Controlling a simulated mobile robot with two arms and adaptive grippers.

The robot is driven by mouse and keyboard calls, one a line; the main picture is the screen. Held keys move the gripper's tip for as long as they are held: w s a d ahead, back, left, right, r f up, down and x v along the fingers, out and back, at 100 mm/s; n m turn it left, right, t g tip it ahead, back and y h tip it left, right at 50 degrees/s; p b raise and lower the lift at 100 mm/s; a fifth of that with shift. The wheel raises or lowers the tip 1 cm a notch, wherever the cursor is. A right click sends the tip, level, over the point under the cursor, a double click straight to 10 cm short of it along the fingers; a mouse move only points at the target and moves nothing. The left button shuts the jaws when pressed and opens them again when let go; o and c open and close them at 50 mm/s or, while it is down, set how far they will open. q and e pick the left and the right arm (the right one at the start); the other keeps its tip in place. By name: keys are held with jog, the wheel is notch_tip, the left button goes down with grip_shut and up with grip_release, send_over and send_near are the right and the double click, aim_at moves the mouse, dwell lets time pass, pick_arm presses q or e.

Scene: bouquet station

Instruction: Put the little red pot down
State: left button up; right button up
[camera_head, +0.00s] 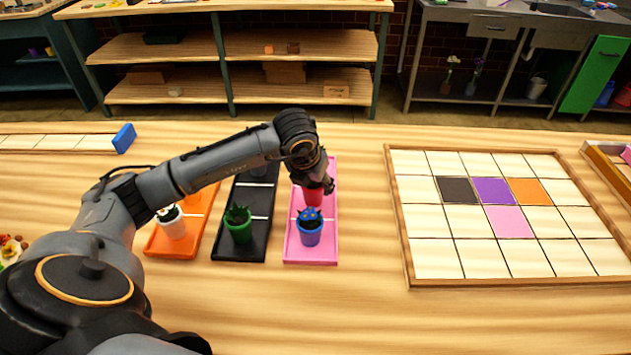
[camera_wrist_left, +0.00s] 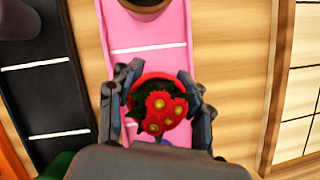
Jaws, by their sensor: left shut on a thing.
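The little red pot (camera_head: 313,196) is between the fingers of my left gripper (camera_head: 316,184), over the middle section of the pink tray (camera_head: 326,257). In the left wrist view, its red rim (camera_wrist_left: 152,77) and red flowers (camera_wrist_left: 161,110) show between the two fingers of the gripper (camera_wrist_left: 158,100), which is shut on it. I cannot tell whether the pot's base touches the tray. A blue pot (camera_head: 310,236) with a blue plant stands in the tray's near section. My right gripper is not in view.
Another pot (camera_wrist_left: 146,8) stands at the pink tray's far end. A framed tile grid (camera_head: 437,261) lies right.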

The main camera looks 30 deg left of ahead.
pick_arm(q)
jog(key=shift+f, duration=0.2)
jog(key=o, duration=1.5)
jog(key=shift+r, duration=0.1)
jog(key=shift+r, duration=0.4)
jog(key=b+v, duration=0.1)
jog(key=v, duration=1)
jog(key=shift+s+r, duration=0.2)
jog(key=shift+r, duration=0.05)
